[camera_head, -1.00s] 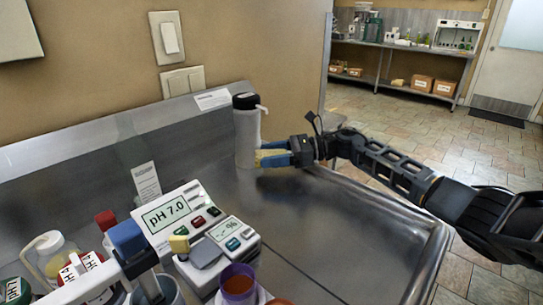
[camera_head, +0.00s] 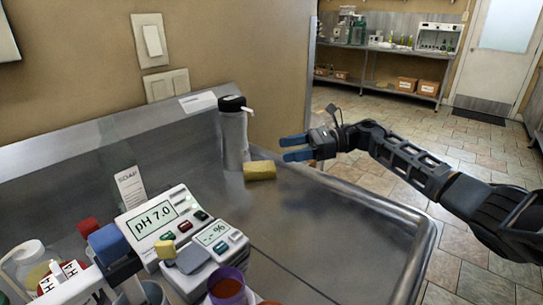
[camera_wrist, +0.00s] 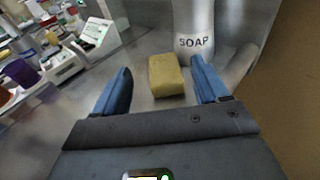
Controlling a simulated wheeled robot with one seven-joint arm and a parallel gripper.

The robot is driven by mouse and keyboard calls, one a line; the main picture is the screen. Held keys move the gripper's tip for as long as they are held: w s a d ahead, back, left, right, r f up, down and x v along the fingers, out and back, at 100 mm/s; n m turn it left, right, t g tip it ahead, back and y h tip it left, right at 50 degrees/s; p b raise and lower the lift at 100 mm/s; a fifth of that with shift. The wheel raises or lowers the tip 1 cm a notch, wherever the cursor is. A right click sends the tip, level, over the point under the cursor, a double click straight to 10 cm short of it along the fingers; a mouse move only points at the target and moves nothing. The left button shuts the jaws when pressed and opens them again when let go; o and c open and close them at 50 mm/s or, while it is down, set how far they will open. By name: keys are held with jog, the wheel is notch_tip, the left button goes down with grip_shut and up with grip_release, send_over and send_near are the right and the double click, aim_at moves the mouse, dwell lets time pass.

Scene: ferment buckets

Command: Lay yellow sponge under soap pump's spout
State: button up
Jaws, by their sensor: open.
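The yellow sponge (camera_head: 260,171) lies flat on the steel counter, just in front of the foot of the soap pump (camera_head: 234,138). The pump is a pale cylinder with a black top and a white spout (camera_head: 248,111) pointing right in the head view; the spout is above the sponge's side of the pump. My gripper (camera_head: 290,148) is open and empty, with blue fingers, to the right of the sponge and apart from it. In the wrist view the sponge (camera_wrist: 166,75) shows beyond and between the open fingertips, next to the pump marked SOAP (camera_wrist: 194,30).
A pH meter (camera_head: 160,219) and a second meter (camera_head: 222,237) stand at the front left, with bottles and a purple cup (camera_head: 227,287) near them. The raised counter rim (camera_head: 425,240) runs along the right. The counter's middle right is clear.

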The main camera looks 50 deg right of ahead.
jog(key=shift+v, duration=1.6)
